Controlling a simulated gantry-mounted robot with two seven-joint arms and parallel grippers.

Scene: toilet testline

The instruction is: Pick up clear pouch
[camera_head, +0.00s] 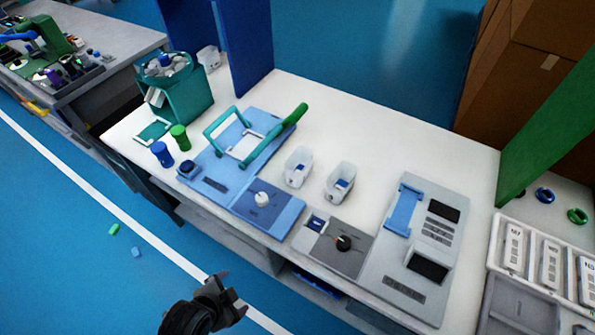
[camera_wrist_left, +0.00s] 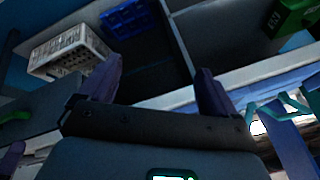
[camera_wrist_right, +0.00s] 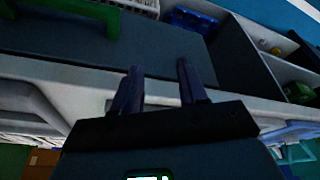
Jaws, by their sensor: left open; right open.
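Two small translucent, pouch-like containers stand on the white workbench in the head view. The left one (camera_head: 298,167) is near the blue fixture, and the right one (camera_head: 340,182) has something blue inside. I cannot tell which is the clear pouch. My left gripper (camera_head: 233,292) is open and empty, in front of the bench's near edge and well apart from both. It also shows open in the left wrist view (camera_wrist_left: 158,75). My right gripper (camera_wrist_right: 160,78) is open and empty in its own wrist view. It is out of the head view.
The workbench (camera_head: 385,130) holds a blue fixture (camera_head: 215,165) with a teal handle, a grey dial unit (camera_head: 340,247), a grey panel device (camera_head: 410,245) and a green bin (camera_head: 185,100). Blue and green partitions stand at its sides. The bench surface behind the containers is clear.

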